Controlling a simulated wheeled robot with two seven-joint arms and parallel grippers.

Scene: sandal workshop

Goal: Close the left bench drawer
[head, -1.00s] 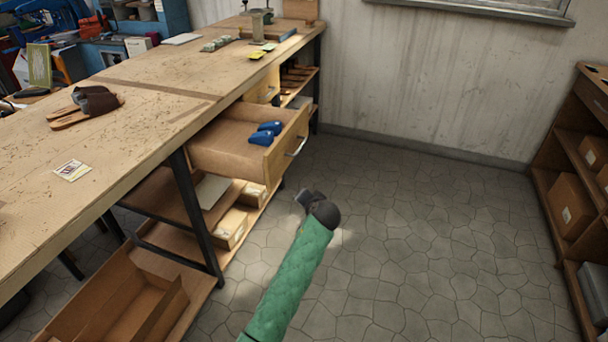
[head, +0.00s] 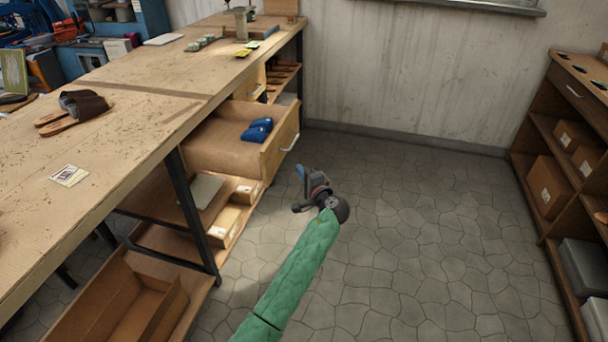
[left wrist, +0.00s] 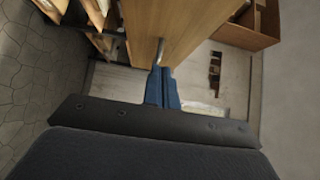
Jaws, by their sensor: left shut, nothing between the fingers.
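The bench drawer (head: 225,152) is pulled out from under the workbench, with blue objects (head: 257,130) inside. Its wooden front (head: 277,148) has a metal bar handle (head: 290,142). My left gripper (head: 300,172), on the green-sleeved arm, is in front of the drawer and a little below the handle, with a small gap showing. In the left wrist view, the shut blue fingers (left wrist: 161,78) point toward the wooden drawer front (left wrist: 168,18) and its handle (left wrist: 160,51). Contact cannot be told there. My right gripper is not in view.
The workbench (head: 120,95) holds a brown sandal (head: 75,108) and a card (head: 69,176). Below are boxes (head: 228,222) on a shelf and an open wooden tray (head: 120,305). A shelf unit (head: 550,130) stands at right. The stone floor (head: 420,240) between is clear.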

